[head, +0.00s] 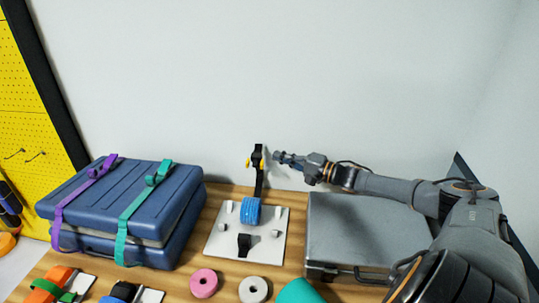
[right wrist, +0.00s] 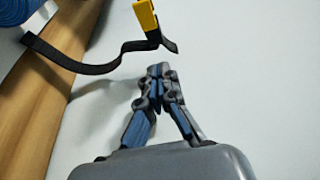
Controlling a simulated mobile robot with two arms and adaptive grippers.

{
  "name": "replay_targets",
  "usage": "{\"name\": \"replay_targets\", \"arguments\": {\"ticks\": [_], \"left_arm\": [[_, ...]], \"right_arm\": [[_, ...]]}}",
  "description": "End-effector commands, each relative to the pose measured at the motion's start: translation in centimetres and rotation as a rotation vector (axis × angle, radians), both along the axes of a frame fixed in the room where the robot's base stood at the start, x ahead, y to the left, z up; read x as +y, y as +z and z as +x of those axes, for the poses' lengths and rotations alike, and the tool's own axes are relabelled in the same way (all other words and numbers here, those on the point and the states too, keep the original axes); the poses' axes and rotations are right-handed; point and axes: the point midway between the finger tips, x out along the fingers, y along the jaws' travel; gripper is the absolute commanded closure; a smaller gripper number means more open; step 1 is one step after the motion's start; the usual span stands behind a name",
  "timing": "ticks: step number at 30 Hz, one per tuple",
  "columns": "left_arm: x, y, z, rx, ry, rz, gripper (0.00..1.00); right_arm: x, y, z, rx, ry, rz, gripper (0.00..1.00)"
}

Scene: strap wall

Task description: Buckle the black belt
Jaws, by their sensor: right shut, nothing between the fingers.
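The black belt (head: 260,182) rises from behind a blue roll (head: 250,211) on a white plate (head: 214,246). Its raised end carries a yellow part (head: 249,163). A black piece (head: 244,244) lies on the plate in front of the roll. In the right wrist view the black strap (right wrist: 85,67) bends up to the yellow part (right wrist: 146,18), with a short black tail beyond it. My right gripper (head: 278,157) is shut and empty, just right of the raised end; its closed fingertips (right wrist: 158,70) are apart from the strap. My left gripper is out of view.
Blue cases (head: 180,205) with purple and green straps stand left. A grey case (head: 365,235) lies right, under my right arm. Pink (head: 204,283) and white (head: 254,289) rolls and a teal object (head: 299,292) sit in front. The pale wall is close behind.

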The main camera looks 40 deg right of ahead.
Motion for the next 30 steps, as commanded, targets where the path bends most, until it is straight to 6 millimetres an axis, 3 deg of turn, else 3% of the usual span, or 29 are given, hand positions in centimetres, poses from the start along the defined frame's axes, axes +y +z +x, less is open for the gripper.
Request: {"name": "replay_targets", "arguments": {"ticks": [6,12,30], "left_arm": [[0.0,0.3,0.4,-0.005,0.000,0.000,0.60],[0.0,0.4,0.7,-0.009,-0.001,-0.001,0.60],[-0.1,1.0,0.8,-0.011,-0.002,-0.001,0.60]], "right_arm": [[0.9,0.2,2.6,-0.003,-0.001,0.002,1.00],[1.4,0.1,3.9,-0.001,0.000,0.001,1.00],[1.8,0.3,3.8,-0.012,0.001,-0.017,1.00]]}}
